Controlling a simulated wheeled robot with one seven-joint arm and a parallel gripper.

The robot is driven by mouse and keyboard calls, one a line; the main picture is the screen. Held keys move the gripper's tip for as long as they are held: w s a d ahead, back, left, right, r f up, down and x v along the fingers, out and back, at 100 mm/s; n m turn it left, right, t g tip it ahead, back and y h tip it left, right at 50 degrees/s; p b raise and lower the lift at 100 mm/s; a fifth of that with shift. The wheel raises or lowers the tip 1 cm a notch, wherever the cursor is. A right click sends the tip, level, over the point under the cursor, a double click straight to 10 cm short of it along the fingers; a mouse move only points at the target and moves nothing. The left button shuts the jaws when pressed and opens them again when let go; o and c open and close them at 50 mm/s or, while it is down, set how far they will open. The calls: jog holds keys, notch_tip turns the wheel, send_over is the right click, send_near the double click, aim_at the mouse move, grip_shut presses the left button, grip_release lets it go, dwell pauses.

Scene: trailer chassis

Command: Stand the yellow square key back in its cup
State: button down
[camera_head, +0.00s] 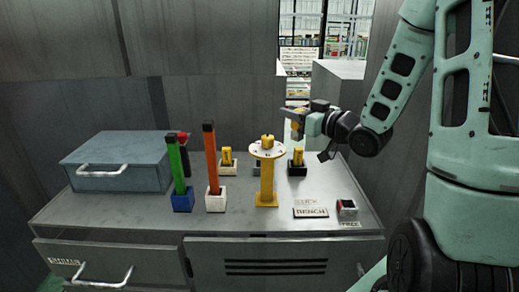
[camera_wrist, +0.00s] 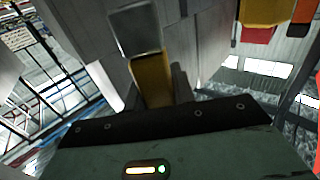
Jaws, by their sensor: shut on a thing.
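My gripper (camera_head: 299,121) is raised above the back right of the bench top, right of and a little higher than the flanged yellow post (camera_head: 267,180). It is shut on the yellow key, whose yellow bar (camera_wrist: 152,80) shows between the fingers in the wrist view, with a grey block at its far end. In the head view the held key is small and mostly hidden by the fingers. A dark cup (camera_head: 297,170) with a yellow piece in it stands below the gripper. A pale cup (camera_head: 228,169) with another yellow piece stands left of the post. I cannot tell which cup is the key's.
A green bar (camera_head: 178,165) stands in a blue cup and an orange bar (camera_head: 211,160) in a white cup. A blue-grey case (camera_head: 118,160) lies at left.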

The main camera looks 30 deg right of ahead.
notch_tip(320, 180, down, 11)
jog(key=b, duration=0.1)
jog(key=w+a+f+p, duration=0.1)
jog(key=w+a+p, duration=0.1)
jog(key=w, duration=1)
jog(key=shift+w+a+p, duration=0.2)
jog(key=shift+w+p, duration=0.2)
jog(key=shift+p, duration=0.35)
jog(key=shift+f+b, duration=0.5)
jog(key=shift+b, duration=0.05)
jog(key=shift+f, duration=0.1)
jog(key=c, duration=1.2)
grip_release()
jog(key=shift+o, duration=0.2)
